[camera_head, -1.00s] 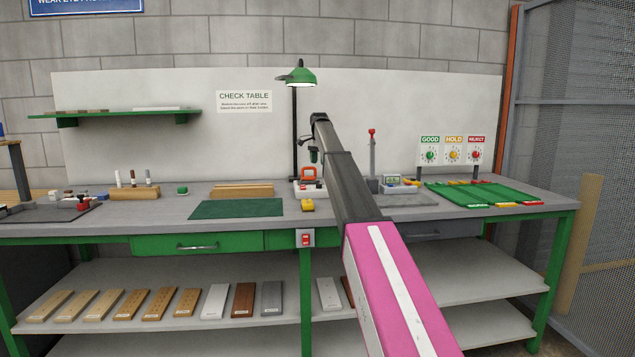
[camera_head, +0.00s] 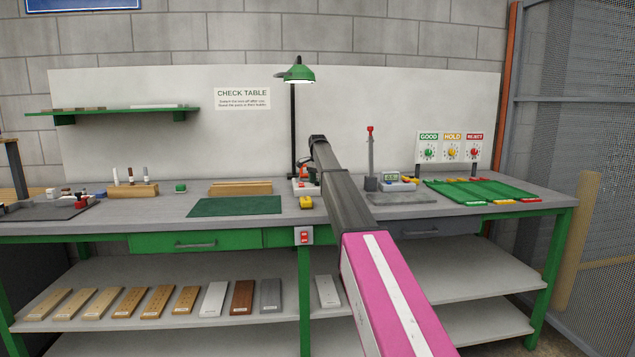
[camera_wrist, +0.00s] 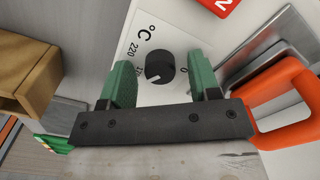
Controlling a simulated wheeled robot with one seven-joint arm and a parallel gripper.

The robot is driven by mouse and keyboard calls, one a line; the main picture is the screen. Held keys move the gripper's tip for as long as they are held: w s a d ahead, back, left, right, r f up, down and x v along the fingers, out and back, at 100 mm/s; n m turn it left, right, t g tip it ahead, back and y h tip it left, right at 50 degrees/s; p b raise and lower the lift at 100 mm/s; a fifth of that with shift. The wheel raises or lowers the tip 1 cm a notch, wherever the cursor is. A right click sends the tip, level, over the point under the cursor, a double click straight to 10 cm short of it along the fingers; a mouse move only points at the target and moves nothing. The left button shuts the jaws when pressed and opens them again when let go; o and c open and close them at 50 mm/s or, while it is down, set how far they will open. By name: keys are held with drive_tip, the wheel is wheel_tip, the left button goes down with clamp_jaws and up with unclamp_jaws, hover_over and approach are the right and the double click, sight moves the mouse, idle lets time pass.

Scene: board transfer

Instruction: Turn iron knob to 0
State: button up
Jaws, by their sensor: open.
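The iron knob (camera_wrist: 160,67) is a round black dial on a white panel (camera_wrist: 168,35) in the wrist view. Its white mark points to the lower left. The printed scale shows °C, 220, a partly covered number beginning with 1, and 0 at the right. My gripper (camera_wrist: 160,72) is open, with one green finger on each side of the knob. I see gaps between the fingers and the knob; their height relative to it is unclear. In the head view, the white iron station (camera_head: 306,188) stands on the bench, partly behind my arm.
An orange handle (camera_wrist: 282,103) and grey metal plate (camera_wrist: 268,52) lie close right of my gripper. A wooden block (camera_wrist: 38,75) is at the left. In the head view, a lamp (camera_head: 296,75) and a yellow object (camera_head: 306,203) are near the station. A green mat (camera_head: 236,207) lies left.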

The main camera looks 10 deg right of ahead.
drive_tip(key=c, duration=0.9)
